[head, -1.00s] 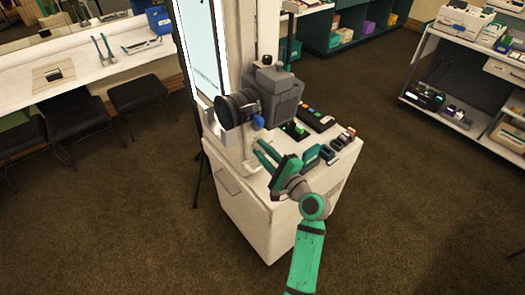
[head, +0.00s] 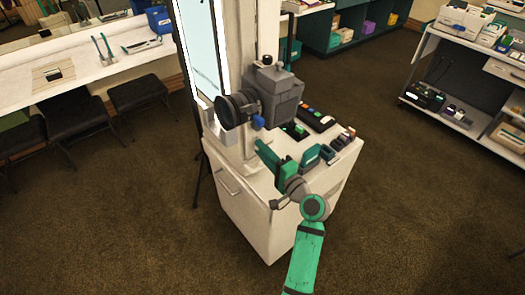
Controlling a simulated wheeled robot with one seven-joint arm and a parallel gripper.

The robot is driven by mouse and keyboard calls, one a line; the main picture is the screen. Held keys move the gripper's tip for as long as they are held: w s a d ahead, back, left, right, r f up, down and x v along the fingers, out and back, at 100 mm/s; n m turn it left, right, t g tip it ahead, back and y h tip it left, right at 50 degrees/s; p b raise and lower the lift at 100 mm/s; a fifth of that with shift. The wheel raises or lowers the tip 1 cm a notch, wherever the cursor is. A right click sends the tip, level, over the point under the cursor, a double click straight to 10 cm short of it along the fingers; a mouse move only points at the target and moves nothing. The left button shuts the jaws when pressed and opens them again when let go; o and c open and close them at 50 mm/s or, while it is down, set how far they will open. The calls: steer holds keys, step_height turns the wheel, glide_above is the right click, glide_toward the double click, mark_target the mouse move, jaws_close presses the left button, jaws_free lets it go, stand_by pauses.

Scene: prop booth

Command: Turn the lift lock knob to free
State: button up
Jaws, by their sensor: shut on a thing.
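A grey camera unit (head: 272,92) with a black lens (head: 238,108) is mounted on the white column of a booth cabinet. A small blue knob (head: 258,121) sits under the camera, just above my fingertips with a small gap in the picture. My gripper (head: 262,146) has green fingers pointing up and left at the foot of the column. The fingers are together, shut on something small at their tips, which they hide. I take it to be the lift lock knob; its marks and setting cannot be made out.
The white cabinet top (head: 256,176) carries a dark button panel (head: 318,119) and several small boxes right of my gripper. Stools (head: 139,94) and a counter are at left; a shelf cart is at right. Open carpet surrounds the cabinet.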

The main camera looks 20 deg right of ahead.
steer(key=n, duration=0.6)
steer(key=shift+d+f+n+y, duration=0.1)
steer(key=shift+n+y, duration=0.3)
steer(key=n, duration=0.6)
steer(key=shift+d+y, duration=0.1)
steer(key=shift+y, duration=0.2)
steer(key=shift+n, duration=0.3)
steer(key=o, duration=1.1)
steer(key=shift+c, duration=0.2)
steer(key=v, duration=1)
steer(key=shift+s, duration=0.4)
steer(key=shift+f, duration=0.1)
